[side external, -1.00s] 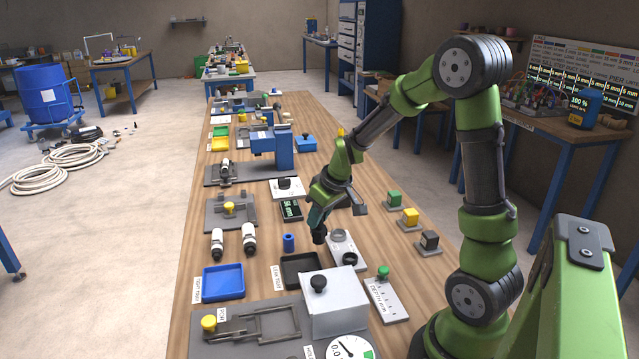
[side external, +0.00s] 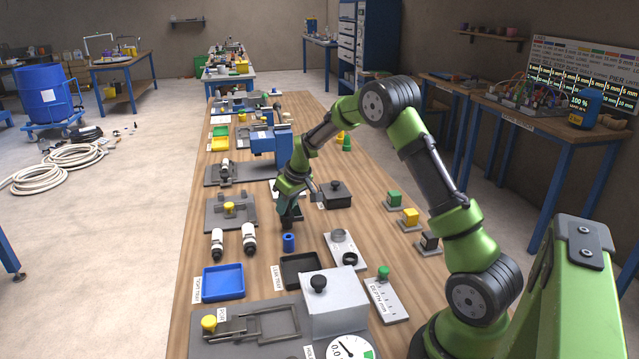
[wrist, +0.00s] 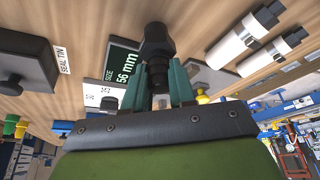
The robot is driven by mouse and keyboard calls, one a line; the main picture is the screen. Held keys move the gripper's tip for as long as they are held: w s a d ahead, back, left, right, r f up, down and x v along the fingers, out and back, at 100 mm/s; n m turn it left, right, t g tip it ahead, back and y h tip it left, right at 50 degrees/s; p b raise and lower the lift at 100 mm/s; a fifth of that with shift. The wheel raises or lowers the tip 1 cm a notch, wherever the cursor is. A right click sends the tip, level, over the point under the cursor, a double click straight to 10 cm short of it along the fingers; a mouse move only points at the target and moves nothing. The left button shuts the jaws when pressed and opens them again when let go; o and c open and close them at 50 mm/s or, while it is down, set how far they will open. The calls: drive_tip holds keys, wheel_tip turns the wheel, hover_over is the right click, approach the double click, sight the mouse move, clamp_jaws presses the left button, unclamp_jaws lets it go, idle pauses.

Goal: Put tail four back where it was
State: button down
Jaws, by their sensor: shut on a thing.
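My gripper (side external: 289,217) is shut on a black stepped cylindrical piece (wrist: 157,45), which I take to be tail four; no number on it can be read. The piece sticks out beyond the green fingers in the wrist view. In the side view my gripper is low over the bench, just behind a small blue cylinder (side external: 288,242), and the held piece is hard to make out there. Whether it touches anything below cannot be told. A size display reading 56 mm (wrist: 124,68) lies beside the piece in the wrist view; my gripper mostly hides it in the side view.
A dark seal tin (side external: 336,196) is to the right. A blue machine (side external: 270,145) stands behind.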

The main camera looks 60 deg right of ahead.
drive_tip(key=shift+f, duration=0.4)
drive_tip(key=shift+f, duration=0.2)
drive_tip(key=c, duration=0.9)
unclamp_jaws()
drive_tip(key=shift+c, duration=0.2)
drive_tip(key=shift+r, duration=0.1)
